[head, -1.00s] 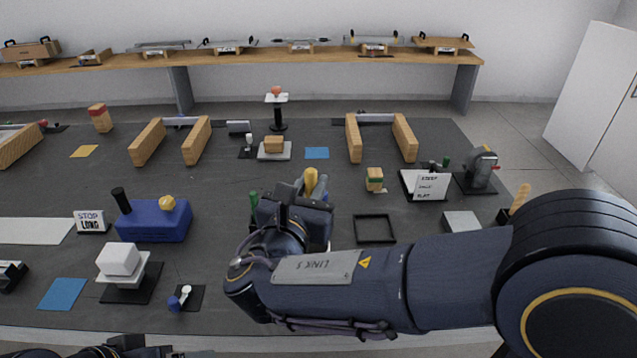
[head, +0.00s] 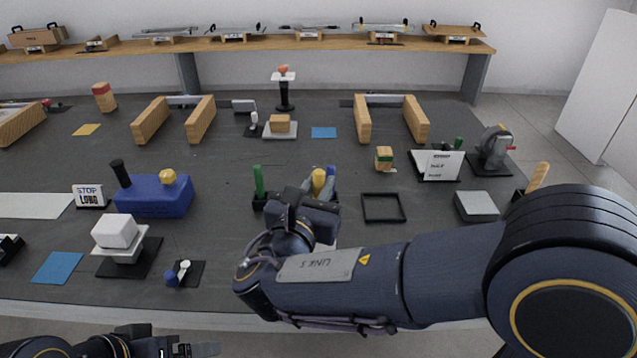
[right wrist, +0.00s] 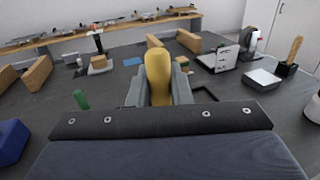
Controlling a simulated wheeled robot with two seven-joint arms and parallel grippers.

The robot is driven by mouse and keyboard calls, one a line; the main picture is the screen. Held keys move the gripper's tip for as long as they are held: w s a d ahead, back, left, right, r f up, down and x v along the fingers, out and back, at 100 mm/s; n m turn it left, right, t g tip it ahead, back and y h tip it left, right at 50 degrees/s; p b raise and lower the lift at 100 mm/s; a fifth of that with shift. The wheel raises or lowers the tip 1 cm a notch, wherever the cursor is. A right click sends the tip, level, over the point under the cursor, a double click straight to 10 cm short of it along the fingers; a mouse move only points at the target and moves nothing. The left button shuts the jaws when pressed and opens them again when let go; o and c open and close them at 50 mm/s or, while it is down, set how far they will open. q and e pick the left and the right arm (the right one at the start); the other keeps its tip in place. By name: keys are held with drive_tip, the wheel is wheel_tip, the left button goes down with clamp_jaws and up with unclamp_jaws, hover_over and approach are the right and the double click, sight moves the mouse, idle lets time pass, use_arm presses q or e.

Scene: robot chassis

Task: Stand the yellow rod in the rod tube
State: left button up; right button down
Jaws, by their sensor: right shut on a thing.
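The yellow rod (head: 318,181) is upright in my right gripper (head: 316,198), its rounded top showing above the jaws. In the right wrist view the yellow rod (right wrist: 158,75) stands between the two grey fingers of the right gripper (right wrist: 158,97), which are shut on it. The rod's lower end is hidden by the gripper. A green rod (head: 258,180) stands in a dark holder (head: 260,202) just left of the gripper. I cannot pick out the rod tube for certain. My left gripper (head: 195,350) is partly in view at the bottom edge.
A black square frame (head: 383,221) lies right of the gripper, with a grey block (head: 476,193) beyond. A blue box (head: 153,197) with a yellow knob stands left. A white block on a stand (head: 120,251) is nearer. Bare dark tabletop lies behind the gripper.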

drive_tip(key=shift+f, duration=0.45)
drive_tip(key=c, duration=1.2)
unclamp_jaws()
drive_tip(key=shift+c, duration=0.2)
wheel_tip(320, 180, up, 9)
drive_tip(key=p, duration=0.7)
drive_tip(key=shift+p, duration=0.35)
drive_tip(key=shift+d, duration=0.1)
